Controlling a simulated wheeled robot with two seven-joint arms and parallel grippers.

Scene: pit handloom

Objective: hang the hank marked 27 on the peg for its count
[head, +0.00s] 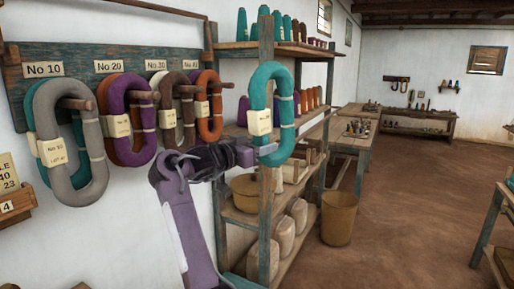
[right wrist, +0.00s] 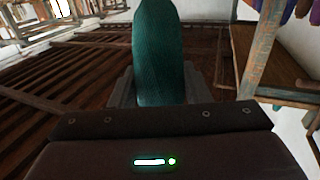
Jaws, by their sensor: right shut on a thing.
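My right gripper (head: 262,153) is shut on a teal hank (head: 287,100), gripping the lower part of its loop. The hank stands upright above the jaws, clear of the rack, with a cream tag (head: 260,122) whose marking I cannot read. In the right wrist view the teal yarn (right wrist: 157,50) rises between the two fingers. The peg board (head: 120,55) on the left wall has labels No 10 (head: 43,69), No 20 (head: 108,66), No 30 (head: 156,65) and one partly readable as 40 (head: 191,64). The gripper is right of and below the pegs. My left gripper is not in view.
Hanks hang on every labelled peg, including a grey one (head: 45,130) and a purple one (head: 115,105); peg ends (head: 148,96) stick out in front. A wooden shelf unit (head: 265,60) with cones stands close behind the held hank. Open floor (head: 400,220) lies right.

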